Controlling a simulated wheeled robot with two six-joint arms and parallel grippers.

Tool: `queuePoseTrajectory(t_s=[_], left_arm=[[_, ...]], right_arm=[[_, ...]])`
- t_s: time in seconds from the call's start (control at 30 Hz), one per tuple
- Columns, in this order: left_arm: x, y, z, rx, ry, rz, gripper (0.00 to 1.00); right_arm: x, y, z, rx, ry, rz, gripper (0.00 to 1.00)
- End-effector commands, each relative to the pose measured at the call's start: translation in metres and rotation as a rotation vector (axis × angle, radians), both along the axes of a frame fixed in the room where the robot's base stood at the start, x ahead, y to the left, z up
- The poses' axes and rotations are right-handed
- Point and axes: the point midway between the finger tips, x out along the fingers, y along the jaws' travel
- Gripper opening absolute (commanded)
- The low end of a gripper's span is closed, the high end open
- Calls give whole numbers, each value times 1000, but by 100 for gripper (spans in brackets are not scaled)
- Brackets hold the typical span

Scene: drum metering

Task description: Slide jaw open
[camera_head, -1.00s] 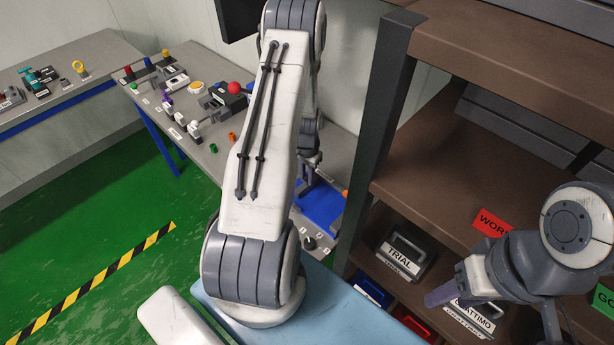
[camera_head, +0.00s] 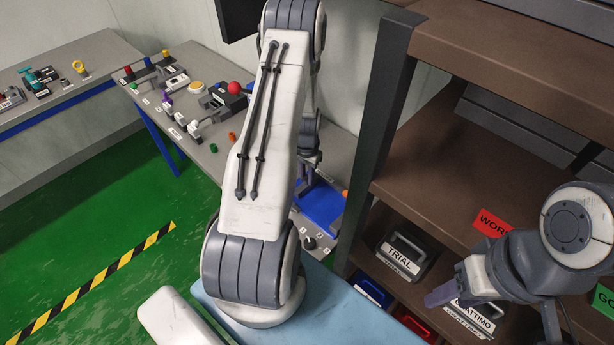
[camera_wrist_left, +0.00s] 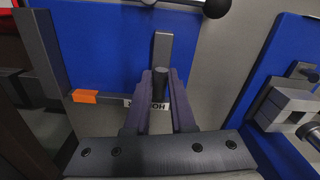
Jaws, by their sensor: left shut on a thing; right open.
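In the left wrist view, my left gripper (camera_wrist_left: 160,88) is shut with its purple fingers on either side of a dark round peg (camera_wrist_left: 161,76). A grey upright block (camera_wrist_left: 163,48) stands just behind the peg, in front of a blue panel (camera_wrist_left: 105,45). A dark grey bar (camera_wrist_left: 40,55) stands apart at the left. I cannot tell for certain which part is the sliding jaw. In the head view, the left gripper (camera_head: 311,172) is small and partly hidden by my arm, over a blue plate (camera_head: 322,204). My right gripper (camera_head: 442,296) is open at the lower right.
An orange block (camera_wrist_left: 85,96) and a partly hidden white label lie near the left finger. A black ball knob (camera_wrist_left: 216,8) is at the top; a grey fixture (camera_wrist_left: 285,105) stands right. A brown shelf (camera_head: 440,150) with labelled cases stands beside my arms.

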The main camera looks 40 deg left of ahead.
Motion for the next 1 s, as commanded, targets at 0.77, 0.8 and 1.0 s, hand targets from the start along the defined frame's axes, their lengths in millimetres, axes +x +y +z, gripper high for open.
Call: queuePoseTrajectory(t_s=[0.77,0.8,1.0], left_arm=[[4,58,1,5,-5,6,51],[4,58,1,4,-5,5,51],[5,54,0,2,-2,0,51]], right_arm=[[0,0,-24,0,0,-4,50],[0,0,-24,0,0,-4,50],[0,0,-24,0,0,-4,50]])
